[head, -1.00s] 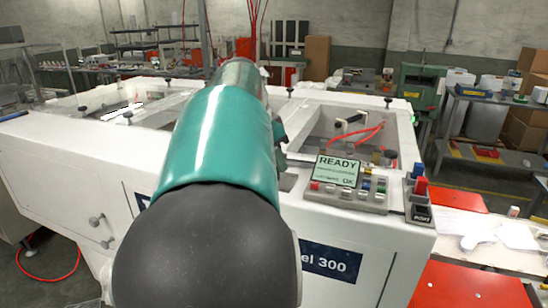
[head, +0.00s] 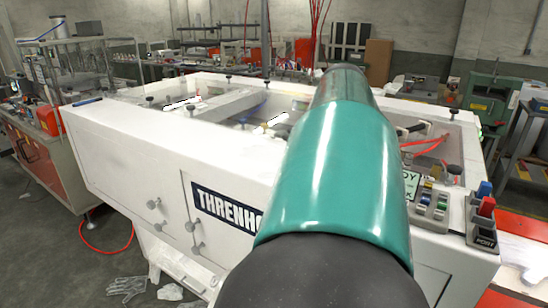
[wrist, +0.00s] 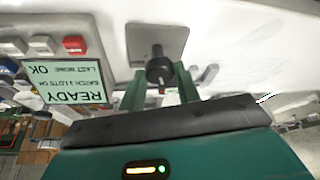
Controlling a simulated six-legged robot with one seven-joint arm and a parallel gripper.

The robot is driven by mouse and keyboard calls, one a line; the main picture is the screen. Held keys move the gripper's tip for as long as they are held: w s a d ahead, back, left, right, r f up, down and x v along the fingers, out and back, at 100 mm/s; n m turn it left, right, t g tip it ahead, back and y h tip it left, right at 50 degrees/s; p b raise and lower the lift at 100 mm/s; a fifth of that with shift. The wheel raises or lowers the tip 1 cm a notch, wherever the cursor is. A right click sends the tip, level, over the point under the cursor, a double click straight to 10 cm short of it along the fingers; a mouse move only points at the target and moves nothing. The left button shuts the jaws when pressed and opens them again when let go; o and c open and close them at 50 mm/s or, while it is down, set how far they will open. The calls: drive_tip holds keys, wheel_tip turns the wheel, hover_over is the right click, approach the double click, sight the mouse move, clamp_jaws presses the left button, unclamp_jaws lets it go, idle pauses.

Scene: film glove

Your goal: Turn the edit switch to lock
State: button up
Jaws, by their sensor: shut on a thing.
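The edit switch (wrist: 159,70) is a black round knob on a square metal plate (wrist: 145,38) set in the white machine top, seen in the wrist view. My gripper (wrist: 161,88) has its two green fingers on either side of the knob, shut on it. No lock or edit marking is readable there, so I cannot tell the knob's setting. In the head view my arm covers the switch and the gripper.
A green display (wrist: 63,80) reading READY, with a red button (wrist: 74,46) by it, is left of the switch. In the head view, coloured buttons (head: 432,203) and a red-and-blue control block (head: 484,212) stand on the white machine's (head: 130,140) right end.

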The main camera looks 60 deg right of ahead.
drive_tip(key=n, duration=0.2)
drive_tip(key=n+t+y, duration=0.1)
drive_tip(key=n, duration=0.2)
drive_tip(key=shift+s+t, duration=0.15)
drive_tip(key=shift+t, duration=0.15)
idle(0.4)
drive_tip(key=o, duration=1)
drive_tip(key=shift+r, duration=0.1)
drive_tip(key=v, duration=1.3)
drive_tip(key=shift+s+r, duration=0.15)
drive_tip(key=shift+r, duration=0.1)
